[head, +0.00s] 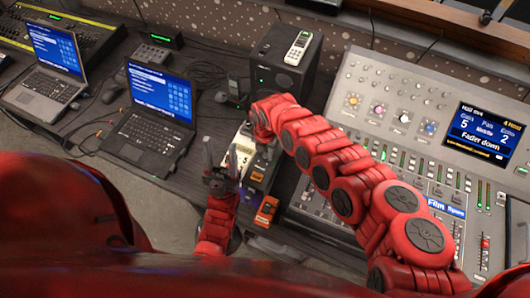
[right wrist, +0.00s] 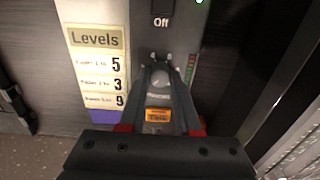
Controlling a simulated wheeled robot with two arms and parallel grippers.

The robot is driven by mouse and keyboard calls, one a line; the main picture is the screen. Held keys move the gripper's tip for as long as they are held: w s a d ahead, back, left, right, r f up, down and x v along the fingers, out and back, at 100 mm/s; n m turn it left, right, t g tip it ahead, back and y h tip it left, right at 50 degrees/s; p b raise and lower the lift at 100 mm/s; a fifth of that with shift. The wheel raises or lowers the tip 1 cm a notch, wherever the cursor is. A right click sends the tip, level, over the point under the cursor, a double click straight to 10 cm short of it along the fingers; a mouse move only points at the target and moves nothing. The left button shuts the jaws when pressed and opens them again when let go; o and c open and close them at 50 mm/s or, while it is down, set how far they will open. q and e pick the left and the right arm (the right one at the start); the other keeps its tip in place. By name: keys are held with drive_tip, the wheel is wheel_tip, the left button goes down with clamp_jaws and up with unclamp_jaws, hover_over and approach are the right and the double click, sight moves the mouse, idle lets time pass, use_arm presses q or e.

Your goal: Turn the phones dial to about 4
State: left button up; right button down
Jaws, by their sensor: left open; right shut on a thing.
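In the right wrist view, a round grey knob (right wrist: 160,78) sits between the fingertips of my right gripper (right wrist: 161,62), which is shut on it. The knob's label and pointer cannot be made out, so its setting cannot be told. A black switch marked "Off" (right wrist: 162,14) is just above it. In the head view my right gripper (head: 260,122) reaches down at the small panel left of the mixing desk and hides the knob. My left gripper (head: 222,168) is open and empty, near the left side of that panel.
A "Levels" card (right wrist: 98,70) reads 5, 3 and 9. The mixing desk (head: 350,60) stands at the right, its screen (head: 484,132) showing "Fader down". Two laptops (head: 157,105) are at the left.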

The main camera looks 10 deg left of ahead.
drive_tip(key=shift+f+m+b, duration=0.2)
drive_tip(key=shift+m+b, duration=0.6)
drive_tip(key=shift+b, duration=0.35)
drive_tip(key=shift+m+b, duration=0.7)
drive_tip(key=shift+r+m+b, duration=0.1)
drive_tip(key=shift+m+b, duration=0.3)
drive_tip(key=shift+m, duration=0.5)
drive_tip(key=m+b, duration=0.1)
drive_tip(key=m, duration=0.2)
drive_tip(key=shift+m, duration=0.4)
drive_tip(key=m, duration=0.6)
drive_tip(key=shift+r+b, duration=0.1)
drive_tip(key=shift+b, duration=0.3)
drive_tip(key=m, duration=0.6)
drive_tip(key=shift+m+b, duration=0.3)
